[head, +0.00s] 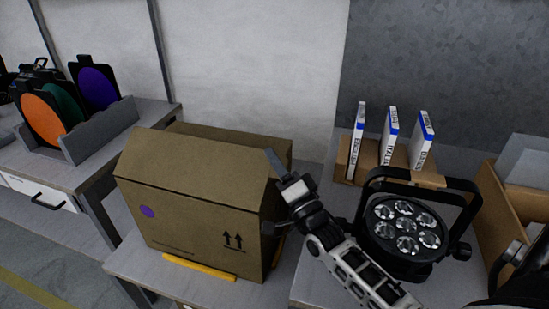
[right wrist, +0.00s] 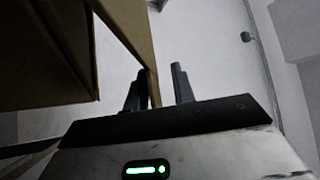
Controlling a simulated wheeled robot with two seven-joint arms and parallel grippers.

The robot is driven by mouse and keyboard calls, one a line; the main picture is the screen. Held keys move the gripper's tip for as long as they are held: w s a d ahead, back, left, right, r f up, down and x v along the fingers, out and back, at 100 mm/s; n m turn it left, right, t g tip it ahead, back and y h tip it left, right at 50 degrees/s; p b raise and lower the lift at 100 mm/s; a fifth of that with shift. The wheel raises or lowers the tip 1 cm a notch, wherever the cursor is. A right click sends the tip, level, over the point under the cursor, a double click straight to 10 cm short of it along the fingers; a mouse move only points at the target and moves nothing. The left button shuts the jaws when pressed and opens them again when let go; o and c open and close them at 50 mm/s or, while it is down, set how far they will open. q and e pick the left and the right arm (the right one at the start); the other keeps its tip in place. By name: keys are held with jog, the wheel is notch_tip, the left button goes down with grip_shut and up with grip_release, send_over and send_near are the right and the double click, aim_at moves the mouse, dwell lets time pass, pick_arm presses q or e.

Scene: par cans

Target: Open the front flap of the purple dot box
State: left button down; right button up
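The brown cardboard box with a purple dot (head: 147,211) on its front face stands on the table. Its front flap (head: 200,163) slopes up and back from the front top edge. My right gripper (head: 275,161) is at the box's upper right corner, beside the flap's right end. In the right wrist view my right gripper (right wrist: 160,88) is open, its fingers apart. A cardboard panel edge (right wrist: 130,35) reaches down between the fingers, close to the left one, with a gap to the right one. Whether it touches is unclear. The box interior is hidden. My left gripper is out of view.
A par can light (head: 405,228) stands right of my right forearm. A wooden rack (head: 345,162) with white-blue boxes is behind it. An open carton (head: 500,215) is at far right. A grey rack (head: 100,130) with coloured filters stands on the left bench. Yellow strips (head: 200,267) lie at the box's base.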

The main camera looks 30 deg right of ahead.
jog(key=shift+w+r, duration=0.1)
jog(key=shift+w, duration=0.1)
grip_shut()
dwell(1.4)
